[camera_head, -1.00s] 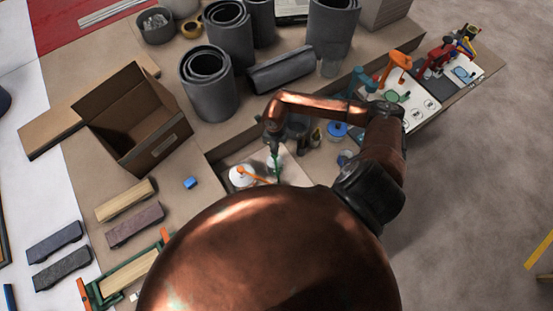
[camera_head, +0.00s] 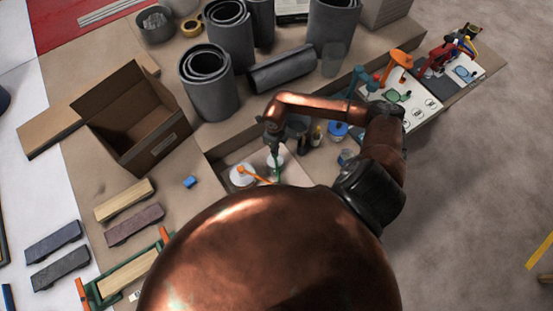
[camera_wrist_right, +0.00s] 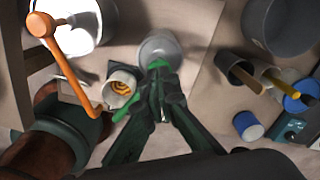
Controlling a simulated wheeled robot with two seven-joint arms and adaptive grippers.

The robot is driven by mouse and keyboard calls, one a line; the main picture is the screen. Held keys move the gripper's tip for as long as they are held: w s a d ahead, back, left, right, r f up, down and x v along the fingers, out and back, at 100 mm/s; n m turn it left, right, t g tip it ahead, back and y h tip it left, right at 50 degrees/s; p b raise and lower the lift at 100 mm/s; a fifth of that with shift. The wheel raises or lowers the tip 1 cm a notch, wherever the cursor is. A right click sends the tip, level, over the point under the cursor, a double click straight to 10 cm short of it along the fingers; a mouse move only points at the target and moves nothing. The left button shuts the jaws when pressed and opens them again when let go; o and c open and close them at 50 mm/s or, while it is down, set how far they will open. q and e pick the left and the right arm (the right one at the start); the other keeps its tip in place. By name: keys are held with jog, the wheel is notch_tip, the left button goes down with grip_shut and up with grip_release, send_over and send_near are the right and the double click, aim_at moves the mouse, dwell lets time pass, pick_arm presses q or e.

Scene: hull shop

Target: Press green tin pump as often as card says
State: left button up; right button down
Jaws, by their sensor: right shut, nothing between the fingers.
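The green pump (camera_wrist_right: 128,108) shows in the right wrist view, its spout pointing down-left from under my right gripper (camera_wrist_right: 160,100). The pale tin (camera_wrist_right: 160,48) under it is partly hidden by the fingers. In the head view the green pump (camera_head: 278,172) is a thin green strip below my right gripper (camera_head: 275,150). The gripper is shut and empty, its tips at the pump's top; whether they touch it I cannot tell. A white tin with an orange pump (camera_head: 241,172) stands to the left. I cannot make out the card's count. My left gripper is not in view.
Close by are a small cup (camera_wrist_right: 122,82), a blue-lidded jar (camera_head: 338,130) and a cup with tool handles (camera_wrist_right: 238,72). An open cardboard box (camera_head: 135,118) stands left and grey rolls (camera_head: 208,85) behind. White boards (camera_head: 412,95) lie at the right.

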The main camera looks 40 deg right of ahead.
jog(key=shift+f+b, duration=0.85)
jog(key=shift+f, duration=0.4)
jog(key=shift+r, duration=0.25)
jog(key=shift+r+p, duration=1.1)
jog(key=shift+r, duration=0.4)
jog(key=shift+f, duration=0.15)
